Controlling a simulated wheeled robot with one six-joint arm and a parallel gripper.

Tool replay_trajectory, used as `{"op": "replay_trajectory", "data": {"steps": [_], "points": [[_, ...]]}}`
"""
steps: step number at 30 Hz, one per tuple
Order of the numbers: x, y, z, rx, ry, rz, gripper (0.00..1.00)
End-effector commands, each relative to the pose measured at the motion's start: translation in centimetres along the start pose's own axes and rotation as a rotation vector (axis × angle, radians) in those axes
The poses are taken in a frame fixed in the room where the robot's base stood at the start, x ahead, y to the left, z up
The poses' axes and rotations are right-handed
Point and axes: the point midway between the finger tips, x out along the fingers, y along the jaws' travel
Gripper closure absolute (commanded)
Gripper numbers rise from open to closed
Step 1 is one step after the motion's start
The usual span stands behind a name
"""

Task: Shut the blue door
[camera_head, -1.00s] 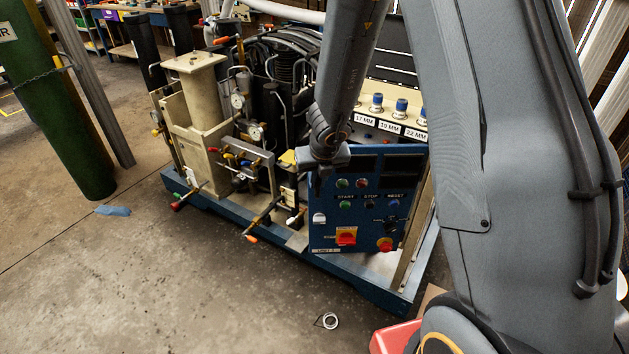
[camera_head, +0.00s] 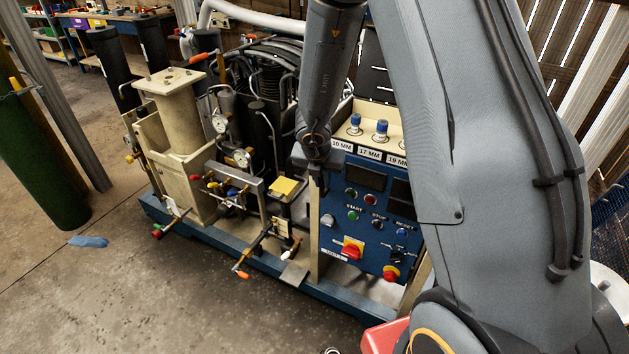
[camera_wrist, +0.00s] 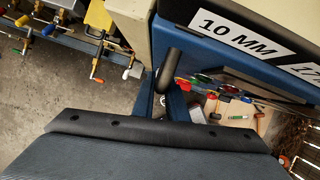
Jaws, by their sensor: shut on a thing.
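The blue door (camera_head: 347,215) is the front panel of the compressor's control cabinet, with buttons, dark displays and red rotary switches. Its left edge stands close to a cream upright (camera_head: 315,235); I cannot tell whether any gap is left. My arm covers its right side. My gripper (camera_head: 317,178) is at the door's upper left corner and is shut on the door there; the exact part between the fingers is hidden. In the wrist view, a dark grey bar of my gripper crosses the lower part, beside blue metal (camera_wrist: 195,50) and a black rounded piece (camera_wrist: 168,72).
Labelled blue-capped knobs (camera_head: 381,131) stand on the cream cabinet top. Valve handles (camera_head: 243,274) stick out at the front left of the blue base (camera_head: 200,241). A green cylinder (camera_head: 48,175) stands far left. A red object (camera_head: 384,337) lies low by my arm.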

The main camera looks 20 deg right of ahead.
Motion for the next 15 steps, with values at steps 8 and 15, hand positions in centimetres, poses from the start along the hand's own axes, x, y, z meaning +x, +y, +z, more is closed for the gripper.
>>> {"op": "replay_trajectory", "data": {"steps": [8, 15], "points": [[0.02, -0.29, 0.28, 0.023, -0.003, -0.011, 1.0], [0.02, -0.29, 0.46, 0.023, -0.006, -0.011, 1.0]]}}
